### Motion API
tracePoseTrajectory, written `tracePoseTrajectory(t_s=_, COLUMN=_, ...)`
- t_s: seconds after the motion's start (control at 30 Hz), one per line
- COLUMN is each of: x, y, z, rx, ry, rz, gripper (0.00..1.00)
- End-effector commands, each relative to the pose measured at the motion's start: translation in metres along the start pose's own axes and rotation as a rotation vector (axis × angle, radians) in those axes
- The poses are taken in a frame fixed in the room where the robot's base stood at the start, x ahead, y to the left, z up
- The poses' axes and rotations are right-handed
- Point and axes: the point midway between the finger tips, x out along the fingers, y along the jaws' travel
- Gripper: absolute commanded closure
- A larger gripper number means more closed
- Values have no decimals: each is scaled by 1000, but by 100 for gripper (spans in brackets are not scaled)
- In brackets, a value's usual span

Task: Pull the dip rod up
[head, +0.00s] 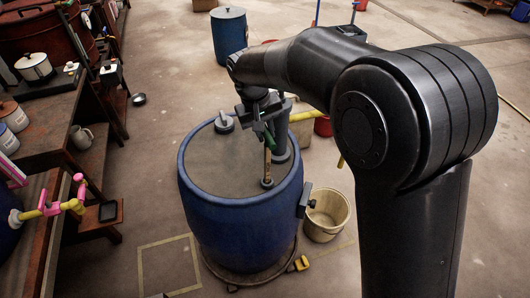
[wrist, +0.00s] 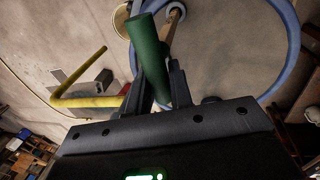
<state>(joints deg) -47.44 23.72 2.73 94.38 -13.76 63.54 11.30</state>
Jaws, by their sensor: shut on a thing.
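The dip rod has a green handle (wrist: 149,50) in the wrist view. In the head view its tan shaft (head: 267,164) stands above a small round fitting (head: 267,182) on the lid of the blue vat (head: 235,225). My gripper (head: 265,130) is above the right part of the lid. In the wrist view my gripper (wrist: 156,82) is shut on the green handle, which passes between the two fingers. The shaft below the fitting is hidden inside the vat.
A cream bucket (head: 326,216) stands on the floor to the right. A workbench (head: 50,150) is at the left. Another blue drum (head: 229,35) is behind.

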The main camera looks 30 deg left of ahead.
Motion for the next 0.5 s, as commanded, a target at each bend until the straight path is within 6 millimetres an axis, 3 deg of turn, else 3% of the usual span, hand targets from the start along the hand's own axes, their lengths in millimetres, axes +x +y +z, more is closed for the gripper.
tracePoseTrajectory(t_s=0.03, x=-20, y=3, z=-1, rx=2, ry=7, rz=-2, gripper=100)
tracePoseTrajectory(t_s=0.2, x=-71, y=14, z=-1, rx=1, ry=6, rz=-1, gripper=100)
tracePoseTrajectory(t_s=0.5, x=-130, y=26, z=0, rx=-1, ry=2, rz=-1, gripper=100)
